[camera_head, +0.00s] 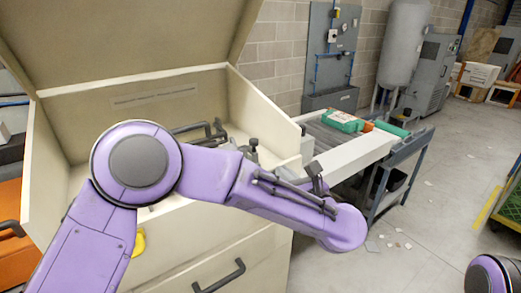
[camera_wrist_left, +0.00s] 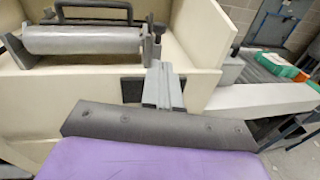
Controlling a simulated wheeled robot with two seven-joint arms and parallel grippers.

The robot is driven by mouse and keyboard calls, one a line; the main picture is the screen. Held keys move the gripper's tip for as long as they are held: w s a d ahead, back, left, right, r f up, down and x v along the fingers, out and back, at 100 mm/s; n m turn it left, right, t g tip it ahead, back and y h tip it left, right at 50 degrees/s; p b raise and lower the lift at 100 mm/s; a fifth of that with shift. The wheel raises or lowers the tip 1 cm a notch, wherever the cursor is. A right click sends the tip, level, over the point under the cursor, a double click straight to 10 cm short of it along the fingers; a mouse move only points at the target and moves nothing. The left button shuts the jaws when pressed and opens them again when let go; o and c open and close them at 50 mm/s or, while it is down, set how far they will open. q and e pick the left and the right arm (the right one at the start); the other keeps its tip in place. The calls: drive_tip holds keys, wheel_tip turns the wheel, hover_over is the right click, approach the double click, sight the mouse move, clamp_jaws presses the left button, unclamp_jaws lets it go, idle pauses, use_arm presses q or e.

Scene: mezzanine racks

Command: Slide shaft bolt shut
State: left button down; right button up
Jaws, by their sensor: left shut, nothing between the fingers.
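A cream cabinet (camera_head: 262,122) with a raised lid holds a grey roller (camera_wrist_left: 85,39) under a black handle (camera_wrist_left: 95,8). A dark upright knob and clamp (camera_wrist_left: 157,35) stand at the roller's right end; a dark knob (camera_head: 253,143) also shows in the head view. I cannot tell which part is the shaft bolt. My left gripper (camera_wrist_left: 163,88) is shut and empty, in front of a dark plate (camera_wrist_left: 131,90) on the cabinet; contact is unclear. In the head view my left gripper (camera_head: 317,177) is at the cabinet's right front corner. My right gripper is out of view.
A drawer handle (camera_head: 219,278) is on the cabinet's front. Open floor (camera_head: 430,215) lies to the right, with small scraps.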

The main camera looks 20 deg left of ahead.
sight(256, 144)
use_arm(q)
drive_tip(key=shift+r+n, duration=0.45)
drive_tip(key=shift+n, duration=0.05)
drive_tip(key=p+x, duration=0.6)
drive_tip(key=x, duration=0.6)
drive_tip(key=shift+w+a+r, duration=0.1)
drive_tip(key=shift+w+a, duration=0.1)
drive_tip(key=shift+a, duration=0.15)
drive_tip(key=shift+w+a+p, duration=0.35)
drive_tip(key=shift+w, duration=0.05)
drive_tip(key=shift+f, duration=0.25)
drive_tip(key=shift+w, duration=0.1)
